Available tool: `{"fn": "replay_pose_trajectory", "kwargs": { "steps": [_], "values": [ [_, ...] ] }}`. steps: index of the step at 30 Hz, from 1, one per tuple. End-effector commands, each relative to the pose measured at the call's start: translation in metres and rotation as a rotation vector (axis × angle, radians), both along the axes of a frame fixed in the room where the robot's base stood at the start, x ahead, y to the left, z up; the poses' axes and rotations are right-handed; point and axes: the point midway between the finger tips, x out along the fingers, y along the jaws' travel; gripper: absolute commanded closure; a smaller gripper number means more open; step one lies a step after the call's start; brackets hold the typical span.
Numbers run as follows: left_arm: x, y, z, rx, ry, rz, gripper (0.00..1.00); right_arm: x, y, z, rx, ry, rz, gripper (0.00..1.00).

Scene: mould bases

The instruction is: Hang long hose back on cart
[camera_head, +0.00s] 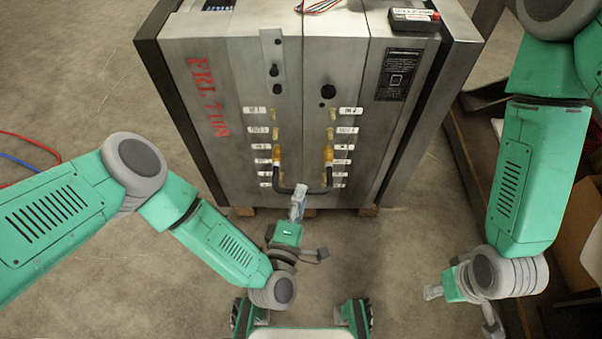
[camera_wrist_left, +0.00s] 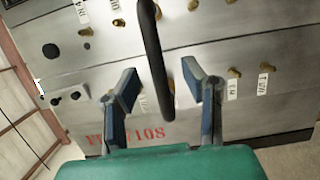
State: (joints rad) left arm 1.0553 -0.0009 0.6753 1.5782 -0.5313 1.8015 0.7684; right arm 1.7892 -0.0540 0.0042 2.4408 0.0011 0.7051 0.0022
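A black hose (camera_head: 302,191) hangs in a U on the front of the steel mould base (camera_head: 235,120). Its two ends have orange-yellow connectors, which sit on fittings in the left and right columns. My left gripper (camera_head: 298,198) is at the bottom of the U. In the left wrist view my left gripper (camera_wrist_left: 160,75) is open, and the hose (camera_wrist_left: 153,50) runs between its two fingers with gaps visible on both sides. My right gripper (camera_head: 461,307) is low at the right, away from the mould base, with fingers spread and empty. No cart is clearly identifiable.
More brass fittings with white labels line the mould base. A black box (camera_head: 413,20) lies on its top right. A dark-framed shelf (camera_head: 463,150) and a cardboard box (camera_head: 577,235) stand at the right. Red and blue lines lie on the left floor. Floor before the base is open.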

Motion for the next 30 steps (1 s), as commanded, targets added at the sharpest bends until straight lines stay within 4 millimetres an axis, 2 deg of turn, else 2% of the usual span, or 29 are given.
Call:
{"fn": "replay_pose_trajectory", "kwargs": {
  "steps": [4, 7, 8, 16, 30],
  "values": [
    [0.0, -0.001, 0.0, 0.002, 0.0, 0.0, 0.62, 0.0, 0.0, 0.0, 0.001, 0.0, 0.001, 0.6],
    [0.0, -0.003, 0.0, 0.004, 0.0, -0.001, 0.97, 0.0, 0.0, 0.0, 0.001, 0.0, 0.001, 0.6],
    [0.0, -0.003, 0.0, 0.004, 0.0, -0.001, 1.0, 0.0, 0.0, 0.0, 0.001, 0.0, 0.001, 0.6],
    [-0.003, -0.005, 0.001, 0.002, 0.0, -0.006, 1.0, 0.0, 0.0, 0.001, 0.0, 0.0, 0.001, 0.6],
    [-0.023, -0.005, 0.001, 0.001, 0.002, -0.006, 1.0, 0.0, 0.0, 0.006, 0.0, 0.0, 0.001, 0.6]
  ]
}}
